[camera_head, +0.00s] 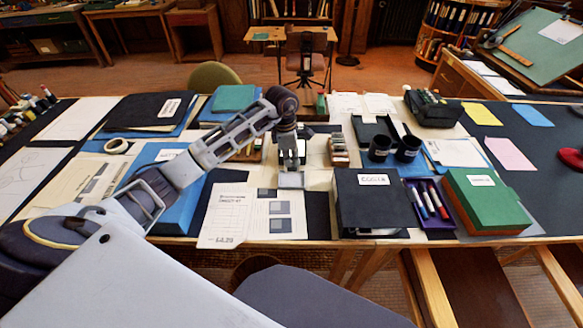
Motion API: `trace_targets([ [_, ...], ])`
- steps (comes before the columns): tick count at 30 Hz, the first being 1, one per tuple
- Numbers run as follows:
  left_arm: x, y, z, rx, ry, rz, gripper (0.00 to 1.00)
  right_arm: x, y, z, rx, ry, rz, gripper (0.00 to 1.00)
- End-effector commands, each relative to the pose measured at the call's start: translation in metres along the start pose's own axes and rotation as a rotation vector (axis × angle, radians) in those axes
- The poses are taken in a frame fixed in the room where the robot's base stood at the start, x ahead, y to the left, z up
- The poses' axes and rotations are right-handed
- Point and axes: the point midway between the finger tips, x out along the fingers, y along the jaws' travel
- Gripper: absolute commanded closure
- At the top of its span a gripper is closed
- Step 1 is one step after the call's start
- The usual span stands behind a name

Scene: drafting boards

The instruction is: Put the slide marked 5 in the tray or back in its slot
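My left gripper (290,164) points down over the middle of the desk, its arm reaching in from the left. A small pale grey square (291,181) lies at or just below its fingertips. I cannot tell whether it is held or lies on the desk, nor whether it is a slide. The fingers are too small to show whether they are open or shut. A row of small upright pieces (339,152), perhaps slides in slots, stands just right of the gripper. No number 5 is readable, and I cannot pick out the tray. My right gripper is not in view.
A printed sheet (224,215) lies in front of the gripper. A black labelled box (374,204), a purple marker tray (430,206) and a green box (485,200) stand to the right. Two black cups (407,148) stand behind them. Blue folders (180,215) lie left, under my arm.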

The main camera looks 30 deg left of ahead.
Motion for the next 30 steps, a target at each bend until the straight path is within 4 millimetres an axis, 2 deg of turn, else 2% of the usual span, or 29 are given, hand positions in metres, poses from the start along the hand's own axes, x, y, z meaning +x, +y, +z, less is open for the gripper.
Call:
trace_targets([
  [10, 0.003, 0.000, -0.001, 0.000, 0.000, -0.001, 1.00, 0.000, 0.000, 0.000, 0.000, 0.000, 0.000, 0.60],
  [21, 0.035, 0.000, -0.004, 0.000, 0.000, -0.001, 1.00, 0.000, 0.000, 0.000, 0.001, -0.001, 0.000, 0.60],
  [30, 0.037, 0.000, -0.005, 0.000, 0.000, 0.000, 1.00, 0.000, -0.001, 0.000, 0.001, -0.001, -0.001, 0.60],
])
